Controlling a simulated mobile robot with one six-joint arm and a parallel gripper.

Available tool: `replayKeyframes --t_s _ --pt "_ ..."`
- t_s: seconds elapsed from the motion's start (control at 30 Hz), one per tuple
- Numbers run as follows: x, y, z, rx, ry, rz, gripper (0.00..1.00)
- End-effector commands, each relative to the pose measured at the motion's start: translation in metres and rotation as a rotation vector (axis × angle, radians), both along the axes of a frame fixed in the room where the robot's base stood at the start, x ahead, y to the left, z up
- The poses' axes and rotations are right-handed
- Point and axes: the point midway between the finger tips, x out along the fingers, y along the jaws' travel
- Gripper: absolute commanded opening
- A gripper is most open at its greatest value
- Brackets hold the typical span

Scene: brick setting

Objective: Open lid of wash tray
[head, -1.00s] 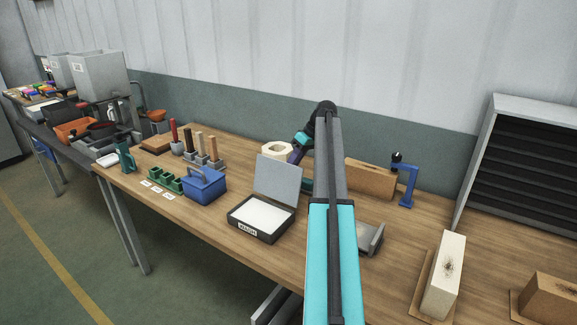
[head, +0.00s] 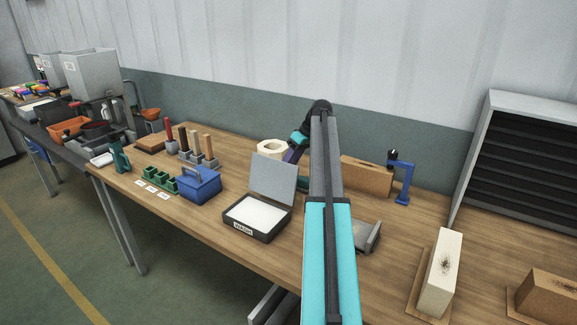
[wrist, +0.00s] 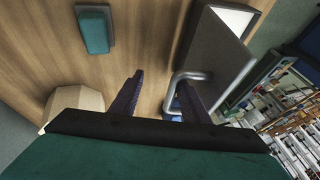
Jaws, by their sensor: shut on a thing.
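The wash tray (head: 231,229) is a dark, shallow box with a white inside and a "WASH" label on its front. It sits on the wooden bench near the front edge. Its grey lid (head: 273,177) stands up, hinged at the back and leaning slightly backward. In the wrist view the lid (wrist: 218,52) is at the upper right, with a metal loop handle (wrist: 173,88). My gripper (wrist: 158,98) is at this handle, one dark purple finger passing at the loop, and is shut on it. In the head view the lid and my arm hide the fingertips.
A blue caddy (head: 199,187) stands left of the tray, beside green bins (head: 160,182). A cream roll (head: 271,149) is behind the lid. A grey metal piece (head: 367,236) lies to the right, and a blue clamp (head: 403,180) with a wooden board (head: 366,178) stands behind.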

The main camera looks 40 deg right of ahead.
Motion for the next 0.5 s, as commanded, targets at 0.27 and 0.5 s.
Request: replayKeyframes --t_s 0.27,0.5 --pt "-0.003 -0.013 0.014 -0.012 -0.007 -0.011 0.3" --pt "-0.014 -0.027 0.045 -0.015 -0.008 -0.013 0.3"
